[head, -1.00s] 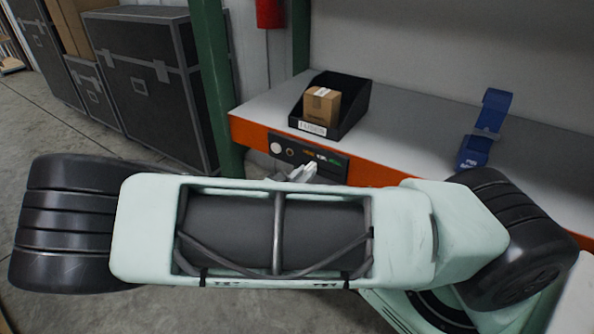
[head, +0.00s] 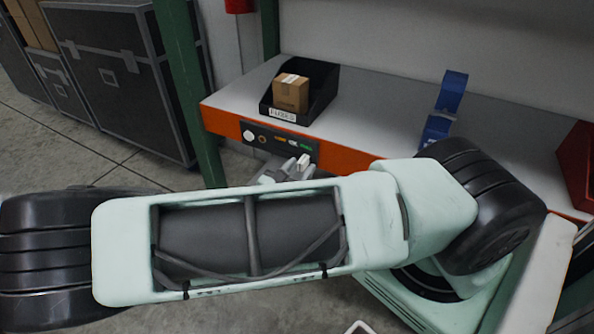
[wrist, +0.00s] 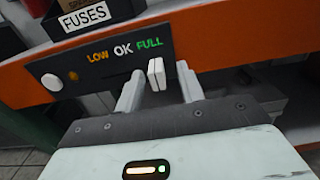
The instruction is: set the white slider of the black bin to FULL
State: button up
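The black bin (head: 322,92), labelled FUSES, stands on the grey shelf above a dark panel (head: 258,130) on the orange front edge. The panel carries the words LOW, OK and FULL (wrist: 150,43), from left to right. A round white knob (wrist: 51,82) sits at the panel's left end. Contact with the panel cannot be told.
A small cardboard box (head: 290,93) sits in the black bin. A blue holder (head: 446,108) stands on the shelf to the right, with a red bin (head: 577,165) at the right edge. A green post (head: 188,90) and dark cases (head: 118,75) are at the left.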

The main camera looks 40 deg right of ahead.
jog(key=b+v, duration=0.1)
jog(key=v, duration=1.6)
jog(key=shift+a+b, duration=0.2)
jog(key=shift+b, duration=0.2)
jog(key=shift+s, duration=0.1)
jog(key=s+a+r+m+g+y+p, duration=0.2)
jog(key=s+a+r+m+g+y, duration=0.1)
jog(key=r+m+y, duration=0.4)
jog(key=s+a+r+m+g+y+p, duration=0.1)
jog(key=s+a+r+m+g+y, duration=0.2)
jog(key=r+y, duration=0.7)
jog(key=s+a+r+m, duration=0.1)
jog(key=s+a+m, duration=0.1)
jog(key=s+m, duration=0.2)
jog(key=shift+s+a+y+p, duration=0.3)
jog(key=shift+s+a+p, duration=0.1)
jog(key=shift+s, duration=0.45)
dwell(0.4)
